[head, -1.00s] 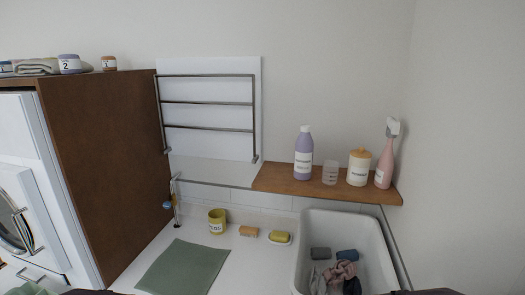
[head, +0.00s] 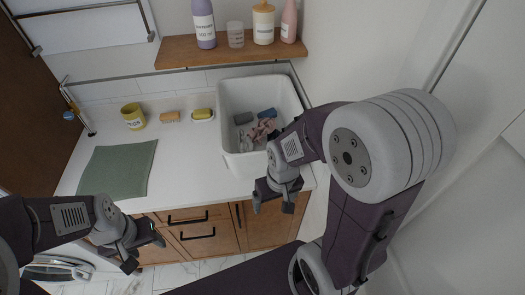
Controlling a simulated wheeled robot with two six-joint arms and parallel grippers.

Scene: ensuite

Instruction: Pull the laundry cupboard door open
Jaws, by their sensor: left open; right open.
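Under the white counter is a wooden cupboard front with black handles. Its right-hand door (head: 268,230) has an upright black handle (head: 238,215) near its left edge and looks closed. My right gripper (head: 272,208) is open and empty, pointing down in front of the upper part of this door, to the right of the handle and apart from it. It hides part of the door. My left gripper (head: 146,254) is open and empty at the lower left, left of the drawer fronts (head: 190,230).
A white basin (head: 232,110) with cloths stands on the counter (head: 180,155), with a green mat (head: 118,170) and yellow cup (head: 133,117). Bottles stand on a wooden shelf (head: 176,50). A round appliance door (head: 60,267) is at lower left. A wall closes the right side.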

